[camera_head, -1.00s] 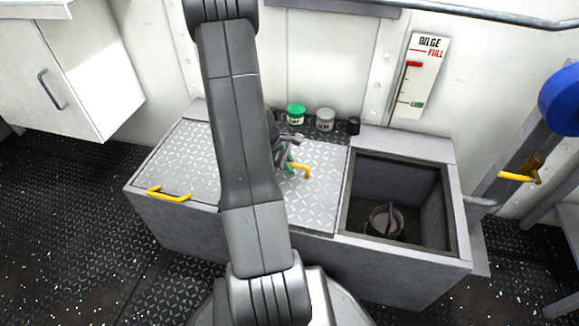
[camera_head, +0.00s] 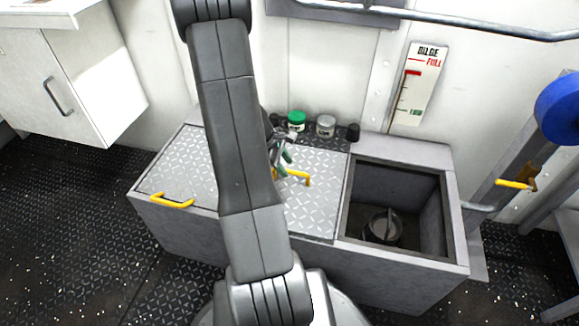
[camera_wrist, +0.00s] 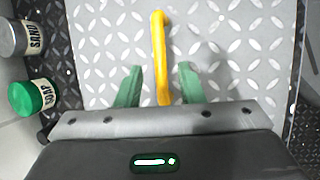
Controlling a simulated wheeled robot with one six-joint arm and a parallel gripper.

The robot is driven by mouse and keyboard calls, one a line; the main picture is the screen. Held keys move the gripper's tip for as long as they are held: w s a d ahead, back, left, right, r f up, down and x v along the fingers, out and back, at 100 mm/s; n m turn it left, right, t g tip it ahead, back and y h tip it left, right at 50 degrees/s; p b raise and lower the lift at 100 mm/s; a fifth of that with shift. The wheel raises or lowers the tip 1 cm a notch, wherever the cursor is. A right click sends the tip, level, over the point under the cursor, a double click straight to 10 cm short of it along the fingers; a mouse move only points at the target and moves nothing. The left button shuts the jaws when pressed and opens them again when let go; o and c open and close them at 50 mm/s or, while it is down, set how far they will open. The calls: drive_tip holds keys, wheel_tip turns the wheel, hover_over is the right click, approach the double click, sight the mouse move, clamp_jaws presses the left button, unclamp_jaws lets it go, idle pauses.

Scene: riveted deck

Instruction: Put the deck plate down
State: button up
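The deck plate (camera_head: 318,208) is silver diamond tread with a yellow handle (camera_head: 293,177). It lies flat on the grey box, left of the open well (camera_head: 395,205). My gripper (camera_head: 285,155) is just above the handle, partly hidden by my arm. In the wrist view, the green fingertips of my gripper (camera_wrist: 161,88) stand apart on either side of the handle (camera_wrist: 159,45), with gaps between. The plate (camera_wrist: 220,45) fills most of that view. A second tread surface (camera_head: 185,165) with a yellow handle (camera_head: 172,200) is at left; my arm hides where the two meet.
A green SOAP jar (camera_head: 296,121), a grey SAND jar (camera_head: 325,126) and a small black item (camera_head: 353,131) stand behind the plate. The open well holds a dark round fixture (camera_head: 382,227). A bilge gauge (camera_head: 418,82) is on the wall. A white cabinet (camera_head: 75,80) is at left.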

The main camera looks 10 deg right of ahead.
drive_tip(key=p+v, duration=0.2)
drive_tip(key=v, duration=0.5)
drive_tip(key=shift+r+p, duration=0.3)
